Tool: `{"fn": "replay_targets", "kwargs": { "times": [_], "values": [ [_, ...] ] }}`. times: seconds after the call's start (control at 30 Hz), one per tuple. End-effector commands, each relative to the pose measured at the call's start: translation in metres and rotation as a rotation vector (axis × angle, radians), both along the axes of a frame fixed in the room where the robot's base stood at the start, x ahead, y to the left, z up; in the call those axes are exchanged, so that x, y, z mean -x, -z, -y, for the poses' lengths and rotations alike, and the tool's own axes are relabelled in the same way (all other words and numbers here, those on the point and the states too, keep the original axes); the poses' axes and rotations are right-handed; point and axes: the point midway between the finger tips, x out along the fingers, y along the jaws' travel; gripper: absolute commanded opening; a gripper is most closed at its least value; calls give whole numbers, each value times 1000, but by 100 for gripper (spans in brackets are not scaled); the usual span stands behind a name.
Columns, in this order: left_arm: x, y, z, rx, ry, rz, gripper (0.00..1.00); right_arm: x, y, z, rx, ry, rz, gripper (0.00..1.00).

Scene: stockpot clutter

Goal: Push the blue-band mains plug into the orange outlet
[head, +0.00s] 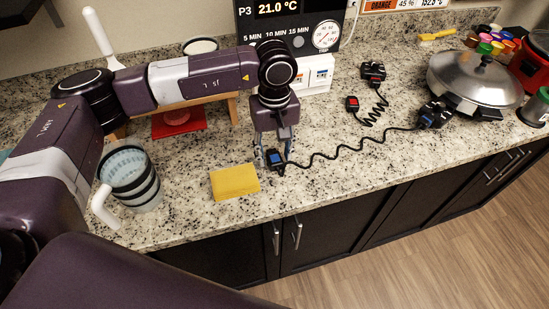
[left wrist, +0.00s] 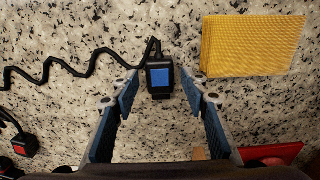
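The blue-band plug (head: 275,158) lies on the granite counter, a black plug with a blue face. It also shows in the left wrist view (left wrist: 160,77). My left gripper (head: 274,153) points down over it, open, with one finger on each side and visible gaps to the plug in the left wrist view. A black coiled cord (head: 345,152) runs from the plug to a black block with blue marks (head: 435,112). A white box (head: 317,74) at the back wall carries small orange and blue marks; its sockets are too small to make out. My right gripper is not in view.
A yellow sponge (head: 234,182) lies just beside the plug. A striped mug (head: 135,176) stands left. A red-marked plug (head: 352,104) with its cord lies right of centre. A lidded steel pot (head: 474,78) stands far right. The counter between is mostly clear.

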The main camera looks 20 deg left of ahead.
Motion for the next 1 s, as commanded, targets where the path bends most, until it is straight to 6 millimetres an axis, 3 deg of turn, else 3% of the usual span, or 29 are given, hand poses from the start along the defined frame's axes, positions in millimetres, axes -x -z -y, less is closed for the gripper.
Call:
{"fn": "replay_targets", "kwargs": {
  "times": [0.03,0.33,0.73,0.87,1.0],
  "values": [
    [0,0,0,0,0,0,33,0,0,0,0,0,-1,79],
    [0,-1,0,0,0,0,2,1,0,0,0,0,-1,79],
    [-1,-10,1,2,0,1,2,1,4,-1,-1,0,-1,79],
    [-1,-27,1,1,1,4,2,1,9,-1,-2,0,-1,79],
    [-2,-59,1,2,0,8,2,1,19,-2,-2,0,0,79]
  ]
}}
